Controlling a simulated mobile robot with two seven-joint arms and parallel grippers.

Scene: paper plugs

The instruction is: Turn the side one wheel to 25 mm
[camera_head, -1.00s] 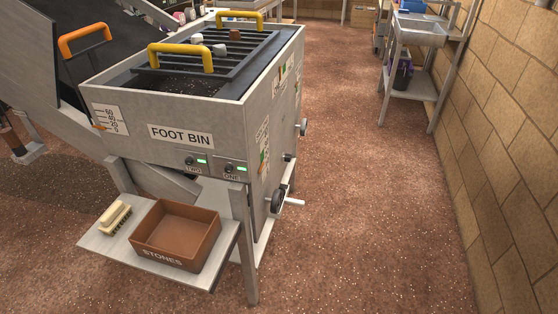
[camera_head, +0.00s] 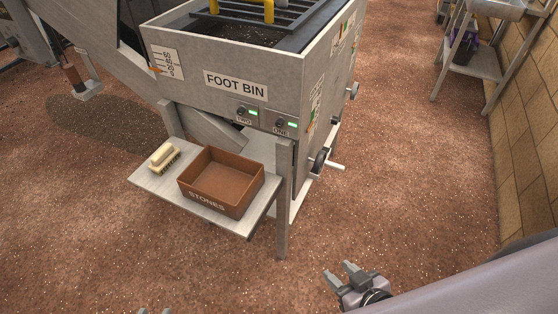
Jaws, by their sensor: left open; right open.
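The foot bin (camera_head: 235,85) stands at upper middle. On its right side a dark handwheel (camera_head: 320,161) with a pale crank handle (camera_head: 335,167) sits low, seen nearly edge-on. A smaller knob (camera_head: 353,91) sits higher and farther back on that side. I cannot read which is marked side one, nor any mm setting. My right gripper (camera_head: 338,270) is open and empty over the floor, below and apart from the handwheel. Only the fingertips of my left gripper (camera_head: 154,311) show at the bottom edge, apart and far from the wheel.
A shelf (camera_head: 150,187) in front of the bin holds a brown STONES tray (camera_head: 192,193) and a brush (camera_head: 164,157). A shelf leg (camera_head: 283,215) stands left of the wheel.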

